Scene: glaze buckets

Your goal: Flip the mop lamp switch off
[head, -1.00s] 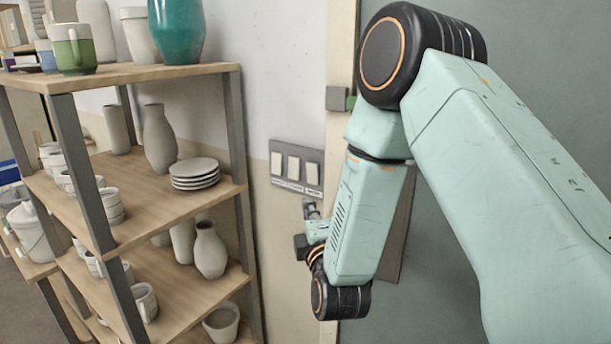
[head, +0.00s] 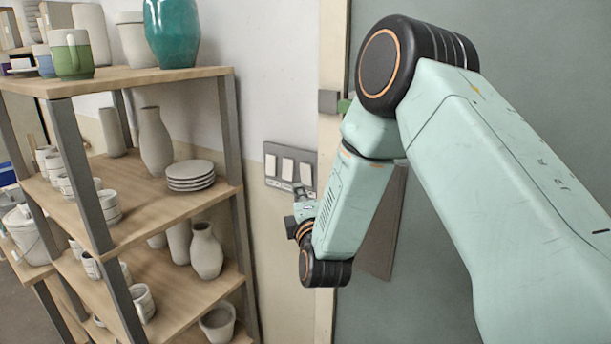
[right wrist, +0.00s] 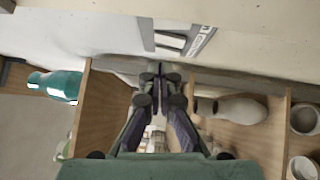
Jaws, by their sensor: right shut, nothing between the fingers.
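A grey switch panel (head: 297,153) with three pale rocker switches is on the wall, right of the shelf. Its labels are too small to read, so I cannot tell which rocker is the mop lamp's. The right-hand rocker (head: 306,173) shows just above my right gripper (head: 300,190). That gripper is shut and empty, its tips at the panel's lower right edge in the head view; contact cannot be told. In the right wrist view the panel (right wrist: 205,38) is partly seen beyond the shut fingertips (right wrist: 160,72). My left gripper is out of view.
A wooden shelf (head: 150,75) with pottery stands close left of the panel, holding vases, stacked plates (head: 190,175) and a teal vase (head: 172,35). A grey-green surface (head: 430,250) lies to the right behind my right arm.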

